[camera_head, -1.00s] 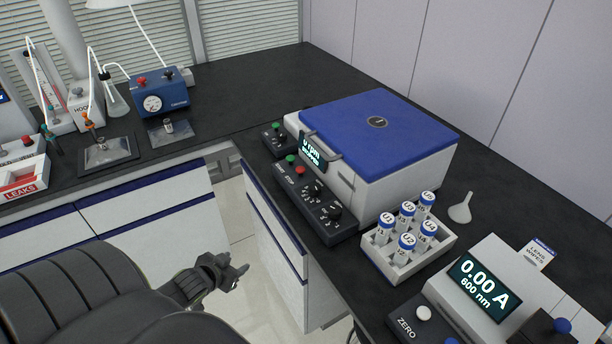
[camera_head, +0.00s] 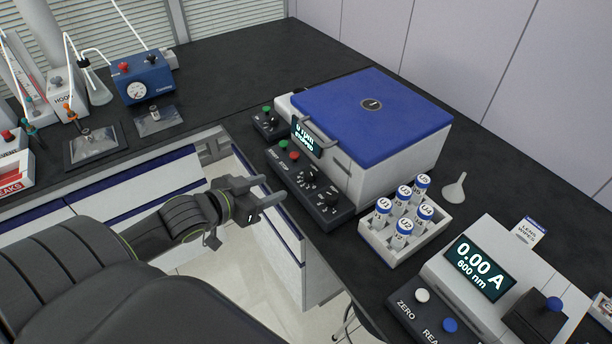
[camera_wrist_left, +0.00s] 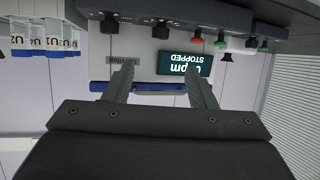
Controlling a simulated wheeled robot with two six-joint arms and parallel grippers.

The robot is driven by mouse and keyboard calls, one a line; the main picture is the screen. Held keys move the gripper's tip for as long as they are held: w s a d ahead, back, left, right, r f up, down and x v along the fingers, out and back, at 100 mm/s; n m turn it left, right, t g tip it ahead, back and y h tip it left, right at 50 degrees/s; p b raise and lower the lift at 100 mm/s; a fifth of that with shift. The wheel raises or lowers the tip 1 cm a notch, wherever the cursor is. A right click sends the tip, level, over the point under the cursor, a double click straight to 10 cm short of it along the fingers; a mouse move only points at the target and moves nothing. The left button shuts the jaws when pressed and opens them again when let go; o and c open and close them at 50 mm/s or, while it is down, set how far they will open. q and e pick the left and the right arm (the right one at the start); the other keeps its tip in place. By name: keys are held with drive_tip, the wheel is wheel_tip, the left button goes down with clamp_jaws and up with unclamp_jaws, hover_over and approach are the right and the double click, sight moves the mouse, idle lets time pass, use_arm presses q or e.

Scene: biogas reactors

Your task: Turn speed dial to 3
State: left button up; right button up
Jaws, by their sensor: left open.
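The blue-lidded centrifuge (camera_head: 360,115) stands on the black bench, its display (camera_head: 305,138) reading 0 rpm and STOPPED. Its low front control panel (camera_head: 322,212) carries two black dials, an upper one (camera_head: 309,177) and a lower one (camera_head: 330,198). The labels are too small to tell which is the speed dial. My left gripper (camera_head: 272,189) is open and empty, left of the panel and apart from it. In the left wrist view, upside down, the open fingers (camera_wrist_left: 160,69) point toward the centrifuge front, with the dials (camera_wrist_left: 109,22) (camera_wrist_left: 160,29) near the top edge.
A green and a red button (camera_head: 294,155) sit on the panel beyond the dials. A rack of capped tubes (camera_head: 370,237) stands close to its right. The bench edge lies between gripper and panel.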

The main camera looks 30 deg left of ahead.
sight(307, 174)
use_arm(q)
drive_tip(key=x, duration=1.3)
drive_tip(key=shift+b, duration=0.3)
drive_tip(key=shift+w+f, duration=0.25)
drive_tip(key=shift+w, duration=0.15)
